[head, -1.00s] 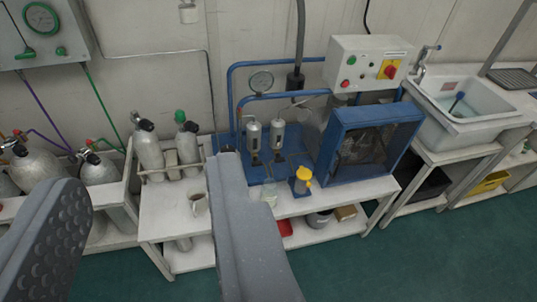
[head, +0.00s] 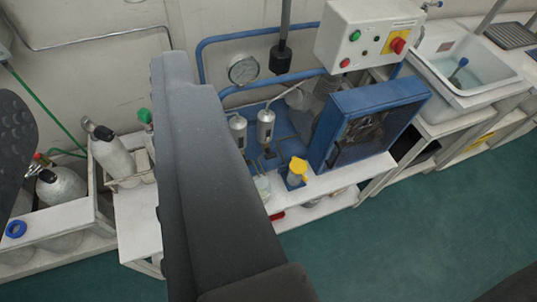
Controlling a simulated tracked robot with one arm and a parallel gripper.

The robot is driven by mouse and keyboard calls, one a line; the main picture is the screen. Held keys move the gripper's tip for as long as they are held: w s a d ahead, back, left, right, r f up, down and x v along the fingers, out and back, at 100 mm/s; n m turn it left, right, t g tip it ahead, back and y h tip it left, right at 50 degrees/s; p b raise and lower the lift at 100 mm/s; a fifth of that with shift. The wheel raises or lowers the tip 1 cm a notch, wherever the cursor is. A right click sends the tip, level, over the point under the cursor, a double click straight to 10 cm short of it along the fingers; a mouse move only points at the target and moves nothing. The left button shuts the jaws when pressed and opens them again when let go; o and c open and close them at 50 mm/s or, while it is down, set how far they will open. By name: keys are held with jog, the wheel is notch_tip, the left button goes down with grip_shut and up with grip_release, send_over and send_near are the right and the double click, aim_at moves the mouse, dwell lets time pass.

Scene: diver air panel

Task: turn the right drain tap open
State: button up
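Two silver filter cylinders hang at the blue compressor panel, the left one (head: 238,130) and the right one (head: 265,126). The right drain tap (head: 269,154) shows as a small dark fitting under the right cylinder; its handle position is too small to tell. The left drain tap is mostly hidden by my gripper's right finger. My gripper (head: 90,80) is open and empty, with one finger at the left edge and the other large across the middle left. The right finger appears just left of the cylinders in the picture, with no visible contact with the taps.
A pressure gauge (head: 243,70) and blue pipes are behind the cylinders. A yellow-topped container (head: 297,171) stands in front of them. A blue-framed guard (head: 368,122) is to the right, below a control box (head: 368,38). Grey gas cylinders (head: 112,153) stand at the left.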

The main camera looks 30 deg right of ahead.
jog(key=o, duration=0.4)
jog(key=shift+o, duration=0.6)
jog(key=w+d+f+h, duration=0.1)
jog(key=w+d+f, duration=0.3)
jog(key=w, duration=0.3)
jog(key=w+d+f+h, duration=0.1)
jog(key=w+d+f, duration=0.4)
jog(key=w+f, duration=0.2)
jog(key=shift+b+x, duration=0.3)
jog(key=shift+x, duration=0.5)
jog(key=w+d+f, duration=0.4)
jog(key=f, duration=0.5)
jog(key=w+d+f+n, duration=0.1)
jog(key=w+d+f, duration=0.3)
jog(key=f, duration=0.5)
jog(key=w+d+f, duration=0.4)
jog(key=f, duration=0.5)
notch_tip(320, 180, down, 12)
jog(key=d+t+y+b, duration=0.1)
jog(key=d, duration=0.2)
jog(key=t+y+b, duration=0.2)
jog(key=b, duration=0.1)
send_near(271, 158)
jog(key=shift+m, duration=0.3)
jog(key=w, duration=0.9)
jog(key=shift+w+a, duration=0.1)
jog(key=shift+a, duration=0.05)
